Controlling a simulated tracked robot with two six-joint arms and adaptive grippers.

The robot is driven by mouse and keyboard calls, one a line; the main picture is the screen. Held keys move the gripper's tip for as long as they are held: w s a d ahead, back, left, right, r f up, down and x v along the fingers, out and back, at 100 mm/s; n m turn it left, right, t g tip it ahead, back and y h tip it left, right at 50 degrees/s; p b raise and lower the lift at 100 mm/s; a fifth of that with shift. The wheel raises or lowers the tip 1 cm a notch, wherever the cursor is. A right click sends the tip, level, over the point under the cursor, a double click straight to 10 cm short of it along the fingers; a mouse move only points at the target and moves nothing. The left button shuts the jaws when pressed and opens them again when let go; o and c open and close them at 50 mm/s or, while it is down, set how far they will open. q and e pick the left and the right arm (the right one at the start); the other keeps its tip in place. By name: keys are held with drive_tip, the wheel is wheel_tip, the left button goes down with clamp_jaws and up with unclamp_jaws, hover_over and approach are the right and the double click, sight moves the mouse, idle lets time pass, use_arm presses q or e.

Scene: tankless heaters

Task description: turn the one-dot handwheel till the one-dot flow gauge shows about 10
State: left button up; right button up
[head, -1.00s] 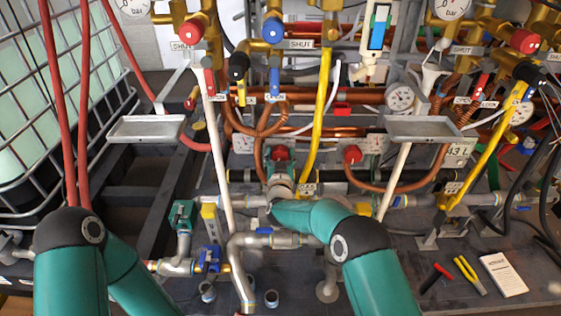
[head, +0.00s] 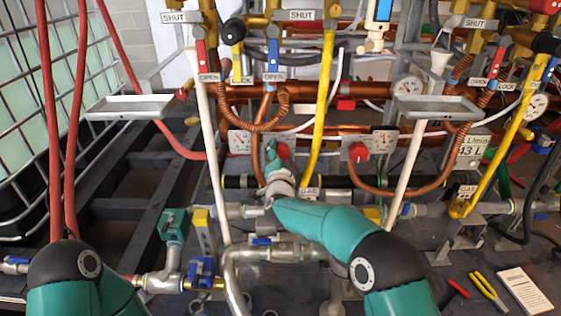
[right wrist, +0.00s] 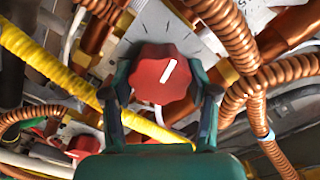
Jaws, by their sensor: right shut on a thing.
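A red lobed handwheel (right wrist: 160,75) with a white pointer line sits between the two fingers of my right gripper (right wrist: 162,98) in the right wrist view. The gripper is shut on it. In the head view my right gripper (head: 273,158) reaches this handwheel (head: 284,151), which is partly hidden. A white plate with tick marks (right wrist: 170,25) lies behind the wheel. A white gauge (head: 240,143) with a red needle is just left of the wheel. Its reading and any dot marks are too small to tell. My left gripper is out of view; only its arm shows at lower left.
A second red handwheel (head: 358,152) stands to the right, beside another white gauge (head: 385,142). A notepad (head: 524,290) and pliers (head: 488,292) lie at lower right.

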drive_tip(key=shift+d+f+m, duration=0.15)
drive_tip(key=shift+m, duration=0.25)
drive_tip(key=o, duration=0.9)
drive_tip(key=shift+c, duration=0.2)
drive_tip(key=shift+s, duration=0.6)
drive_tip(key=s, duration=1)
drive_tip(key=shift+s, duration=0.4)
